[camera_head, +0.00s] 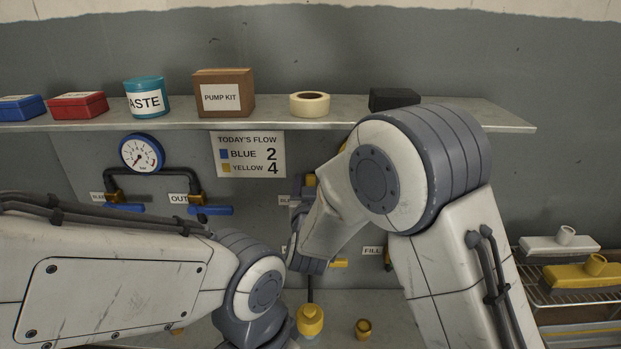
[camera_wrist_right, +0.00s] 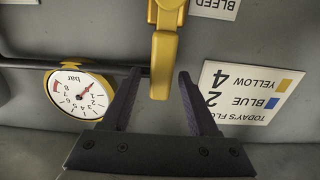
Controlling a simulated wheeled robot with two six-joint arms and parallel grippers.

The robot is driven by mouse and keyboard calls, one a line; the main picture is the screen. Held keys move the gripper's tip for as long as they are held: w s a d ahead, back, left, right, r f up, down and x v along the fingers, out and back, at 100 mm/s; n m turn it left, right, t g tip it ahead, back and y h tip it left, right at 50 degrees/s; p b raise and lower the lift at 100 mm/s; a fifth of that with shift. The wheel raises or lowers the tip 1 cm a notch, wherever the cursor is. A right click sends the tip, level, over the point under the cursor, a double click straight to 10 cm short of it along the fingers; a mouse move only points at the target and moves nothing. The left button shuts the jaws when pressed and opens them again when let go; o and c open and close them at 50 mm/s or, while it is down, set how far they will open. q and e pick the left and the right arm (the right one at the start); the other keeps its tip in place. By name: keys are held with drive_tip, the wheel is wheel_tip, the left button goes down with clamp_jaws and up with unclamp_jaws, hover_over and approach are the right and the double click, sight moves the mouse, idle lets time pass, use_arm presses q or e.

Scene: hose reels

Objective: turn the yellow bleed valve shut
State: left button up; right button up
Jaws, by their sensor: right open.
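The yellow bleed valve (camera_wrist_right: 164,65) shows in the right wrist view as a yellow lever standing upright in the picture, its free end downward, beside the end of a dark level pipe. My left gripper is out of view below my left arm.
A yellow-rimmed gauge (camera_wrist_right: 78,93) is left of the lever in the wrist view. A blue gauge (camera_head: 142,153) and blue valve handles (camera_head: 212,210) are on the left of the panel. The shelf (camera_head: 330,119) with a box (camera_head: 223,93) runs above. A yellow fitting (camera_head: 310,320) stands below.

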drive_tip(key=shift+w, duration=0.15)
clamp_jaws()
idle(1.4)
